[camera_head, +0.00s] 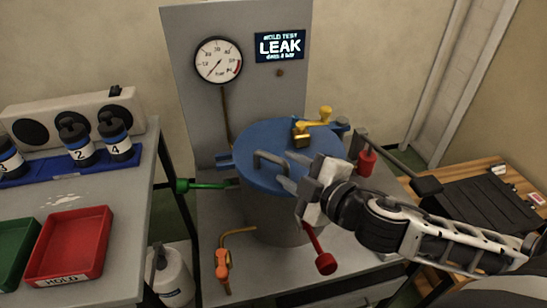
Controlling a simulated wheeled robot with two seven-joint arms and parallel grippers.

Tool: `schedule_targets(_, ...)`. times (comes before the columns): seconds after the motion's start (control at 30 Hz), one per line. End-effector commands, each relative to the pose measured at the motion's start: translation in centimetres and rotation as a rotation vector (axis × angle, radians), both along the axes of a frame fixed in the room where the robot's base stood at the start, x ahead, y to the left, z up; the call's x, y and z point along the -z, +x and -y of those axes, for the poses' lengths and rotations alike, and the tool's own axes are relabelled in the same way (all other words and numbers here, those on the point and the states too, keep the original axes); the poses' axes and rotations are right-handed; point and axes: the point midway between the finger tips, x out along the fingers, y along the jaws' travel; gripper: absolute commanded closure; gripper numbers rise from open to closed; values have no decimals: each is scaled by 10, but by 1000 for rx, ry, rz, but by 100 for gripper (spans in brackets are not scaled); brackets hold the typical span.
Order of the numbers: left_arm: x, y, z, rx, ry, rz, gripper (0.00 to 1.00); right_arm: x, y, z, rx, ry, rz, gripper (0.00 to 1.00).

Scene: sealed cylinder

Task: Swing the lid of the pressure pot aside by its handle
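The pressure pot (275,222) is a grey cylinder standing on a grey bench. Its round blue lid (250,140) sits on top of it. The lid's handle (268,157) is a dark grey bar, raised over the left-centre of the lid. My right gripper (291,171) reaches in from the right over the lid. Its two fingers are apart, with their tips close to the right end of the handle. I cannot tell whether they touch it. My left gripper is not in view.
Green (205,185), red (320,250) and orange (222,265) valve handles surround the pot. A gauge (218,60) and a LEAK display (280,46) are on the panel behind. Bottles (117,138) and a red tray (70,245) are at left.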

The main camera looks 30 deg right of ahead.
Motion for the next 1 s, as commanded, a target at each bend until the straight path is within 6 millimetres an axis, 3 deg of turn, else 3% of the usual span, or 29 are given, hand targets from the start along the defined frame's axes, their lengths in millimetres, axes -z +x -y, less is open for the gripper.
schedule_targets(0.33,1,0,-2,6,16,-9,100,9,47,-7,2,1,1,64)
schedule_targets(0.77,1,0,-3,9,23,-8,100,13,57,-10,-1,0,-1,64)
schedule_targets(0.8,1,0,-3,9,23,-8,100,13,57,-10,-1,0,-1,67)
schedule_targets(0.93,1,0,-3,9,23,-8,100,13,56,-10,-1,0,-1,100)
schedule_targets(1.0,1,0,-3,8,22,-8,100,12,56,-10,0,0,0,100)
